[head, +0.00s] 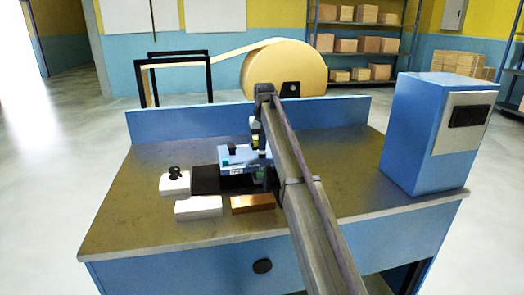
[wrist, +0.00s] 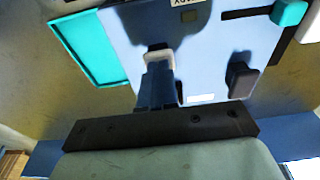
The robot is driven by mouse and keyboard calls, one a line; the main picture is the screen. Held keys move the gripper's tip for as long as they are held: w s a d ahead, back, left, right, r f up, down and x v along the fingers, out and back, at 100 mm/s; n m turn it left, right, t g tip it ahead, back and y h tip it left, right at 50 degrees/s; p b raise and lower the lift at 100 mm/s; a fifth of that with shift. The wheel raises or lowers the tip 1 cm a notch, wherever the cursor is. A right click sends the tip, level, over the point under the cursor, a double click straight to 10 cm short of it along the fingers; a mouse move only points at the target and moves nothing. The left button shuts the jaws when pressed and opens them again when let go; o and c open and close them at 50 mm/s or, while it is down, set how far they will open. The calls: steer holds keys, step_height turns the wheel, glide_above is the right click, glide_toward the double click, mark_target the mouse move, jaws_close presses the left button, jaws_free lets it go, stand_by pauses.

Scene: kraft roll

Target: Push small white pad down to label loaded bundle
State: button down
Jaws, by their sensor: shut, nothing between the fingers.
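A blue labelling machine (head: 243,158) stands on the bench in the head view, and its blue top (wrist: 205,45) fills the middle of the wrist view. My gripper (wrist: 158,62) is shut and empty, pointing at this top. A pale, whitish piece shows right at the fingertips; I cannot tell whether it is the pad or the tips themselves, or whether they touch. A small white rectangle (wrist: 201,98) lies on the blue top, right of the fingers. In the head view my arm partly hides the machine and the gripper. I cannot make out the bundle for certain.
A black button (wrist: 242,76) and teal block (wrist: 290,12) stand right of the fingers, a teal frame (wrist: 88,46) left. White boxes (head: 198,207) and a copper-coloured block (head: 252,203) lie in front. A blue cabinet (head: 437,130) stands right; a kraft roll (head: 285,68) is behind.

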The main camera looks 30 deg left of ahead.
steer(key=shift+r, duration=2.65)
steer(key=shift+s, duration=0.1)
